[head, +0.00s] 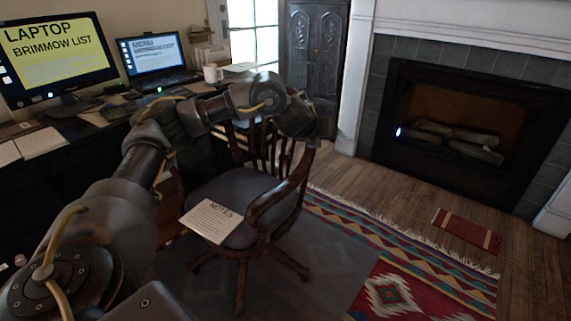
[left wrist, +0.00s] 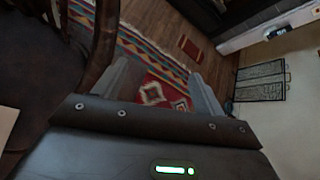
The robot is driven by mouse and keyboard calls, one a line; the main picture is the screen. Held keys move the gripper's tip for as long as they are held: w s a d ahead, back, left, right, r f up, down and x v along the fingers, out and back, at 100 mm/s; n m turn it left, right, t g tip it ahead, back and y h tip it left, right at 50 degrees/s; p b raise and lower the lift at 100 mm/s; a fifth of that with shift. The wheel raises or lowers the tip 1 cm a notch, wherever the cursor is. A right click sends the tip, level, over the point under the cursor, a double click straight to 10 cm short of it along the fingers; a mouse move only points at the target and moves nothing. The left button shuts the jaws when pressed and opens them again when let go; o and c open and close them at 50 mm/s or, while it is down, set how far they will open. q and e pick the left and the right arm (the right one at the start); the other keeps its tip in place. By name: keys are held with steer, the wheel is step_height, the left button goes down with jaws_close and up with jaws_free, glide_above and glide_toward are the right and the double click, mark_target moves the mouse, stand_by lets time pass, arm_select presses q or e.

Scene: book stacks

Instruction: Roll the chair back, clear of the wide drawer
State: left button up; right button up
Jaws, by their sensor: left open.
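The wooden chair (head: 240,190) has a dark seat, a slatted back and curved arms, and stands at the desk. A sheet headed NOTES (head: 210,220) lies on its seat. My left arm reaches over the chair, and my left gripper (head: 322,130) is by the top of its back; its fingers are hard to make out there. In the left wrist view the gripper (left wrist: 160,72) is open with nothing between its fingers, and a curved wooden part of the chair (left wrist: 104,40) is just left of them. I cannot make out the wide drawer; my arm covers much of the desk front. My right gripper is not in view.
The dark desk (head: 100,128) holds a monitor (head: 55,60), a laptop (head: 155,60) and a white mug (head: 212,73). A patterned rug (head: 400,285) lies right of the chair, with a small red mat (head: 466,231) before the fireplace (head: 465,130). The floor there is otherwise clear.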

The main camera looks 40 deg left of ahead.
mark_target(291, 178)
arm_select(q)
steer(key=s+a+f+m+g, duration=0.2)
steer(key=s+a+f+g, duration=0.1)
steer(key=s+a+f, duration=0.1)
steer(key=s+a+f+m+g, duration=0.1)
steer(key=s+a+f+g, duration=0.1)
steer(key=s+a+f, duration=0.1)
steer(key=shift+s+a+f+m+g, duration=0.35)
steer(key=shift+s+a+m+g, duration=0.1)
steer(key=shift+a, duration=0.1)
steer(key=shift+s+d+f+m, duration=0.1)
steer(key=shift+s+f+m, duration=0.15)
steer(key=shift+s, duration=0.1)
steer(key=shift+r, duration=0.1)
steer(key=shift+w+f, duration=0.2)
steer(key=shift+f, duration=0.3)
steer(key=b+x, duration=0.2)
steer(key=x, duration=0.7)
steer(key=shift+s, duration=0.1)
steer(key=shift+w+f, duration=0.2)
steer(key=shift+f, duration=0.15)
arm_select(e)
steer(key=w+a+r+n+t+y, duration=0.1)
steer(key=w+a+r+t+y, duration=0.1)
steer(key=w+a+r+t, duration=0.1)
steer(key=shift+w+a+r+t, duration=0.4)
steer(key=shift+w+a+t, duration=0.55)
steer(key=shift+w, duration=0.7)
